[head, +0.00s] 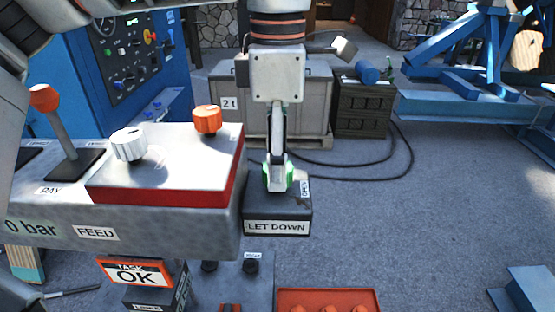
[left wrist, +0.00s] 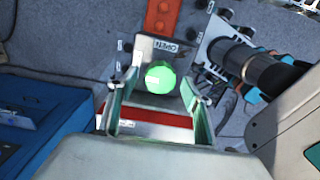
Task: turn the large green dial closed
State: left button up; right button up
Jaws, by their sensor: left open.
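The large green dial (head: 291,179) sits on top of the dark box labelled LET DOWN (head: 278,228). In the head view my left gripper hides most of it. My left gripper (head: 278,186) points straight down over the dial. In the left wrist view the round green dial (left wrist: 160,77) shows between the two spread fingers of my left gripper (left wrist: 162,88), near their tips. My right gripper is not in view.
Left of the box stands a console with a white knob (head: 128,145), an orange knob (head: 207,120) and an orange-topped lever (head: 60,125). A red tray (head: 290,297) lies in front. A grey crate (head: 315,100) stands behind. The floor to the right is open.

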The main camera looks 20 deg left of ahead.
pick_arm(q)
notch_tip(320, 180, up, 11)
jog(key=shift+r, duration=0.15)
dwell(0.6)
